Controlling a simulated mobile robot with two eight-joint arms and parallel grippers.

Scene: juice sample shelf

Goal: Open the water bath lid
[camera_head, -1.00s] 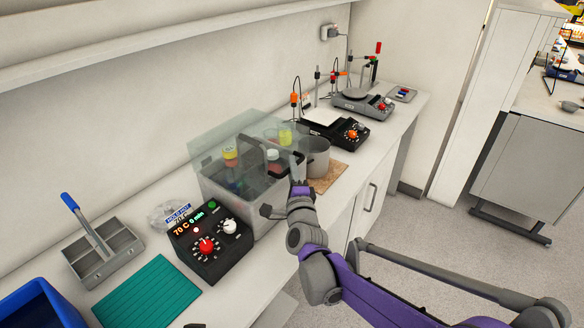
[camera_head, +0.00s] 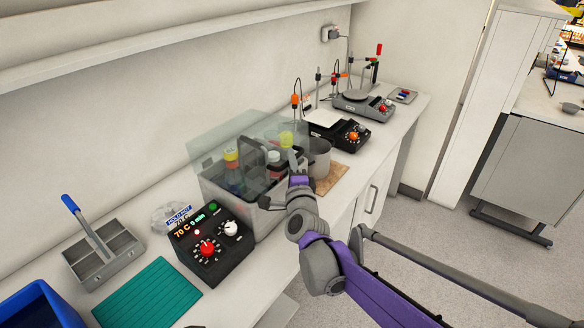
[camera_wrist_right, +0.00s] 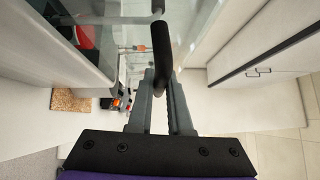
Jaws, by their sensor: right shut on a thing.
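The water bath (camera_head: 262,222) is a clear-walled grey tank on the bench, with several coloured-cap bottles standing inside. Its see-through lid (camera_head: 215,149) is raised at a tilt above the tank, higher on the wall side. My right gripper (camera_head: 293,163) is at the lid's front right side, above the tank's rim. In the right wrist view my gripper (camera_wrist_right: 160,82) is shut on the black lid handle (camera_wrist_right: 162,42), which stands between the fingers. My left gripper is not in view.
The control box (camera_head: 212,246) with a red knob stands left of the bath. Hotplates (camera_head: 336,131) stand farther back. A shelf (camera_head: 180,40) runs above along the wall.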

